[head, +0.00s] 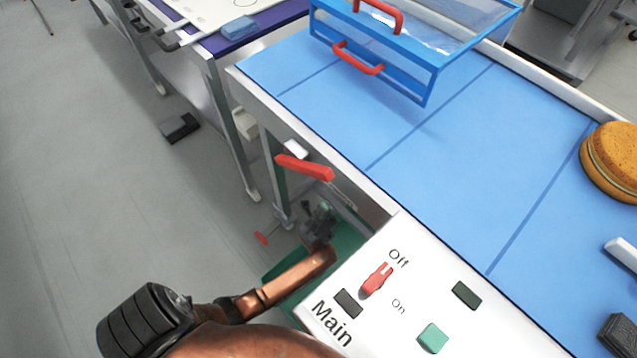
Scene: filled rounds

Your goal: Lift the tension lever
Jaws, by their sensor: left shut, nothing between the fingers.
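The tension lever (305,167) is a red bar on the near side of the conveyor frame, just below the belt's edge. It points out to the left and lies close to level. My left gripper (318,215) is below the lever, at the end of a copper-coloured arm, and appears apart from it. Its fingers are small and dark in this view; it is shut and empty. My right gripper is not in view.
A white control panel (400,320) with a red Off/On switch (376,280) stands right of my arm. The blue belt (420,150) carries a blue-framed box with red handles (380,14). A round tan item (612,165) lies at right. Grey floor at left is mostly clear.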

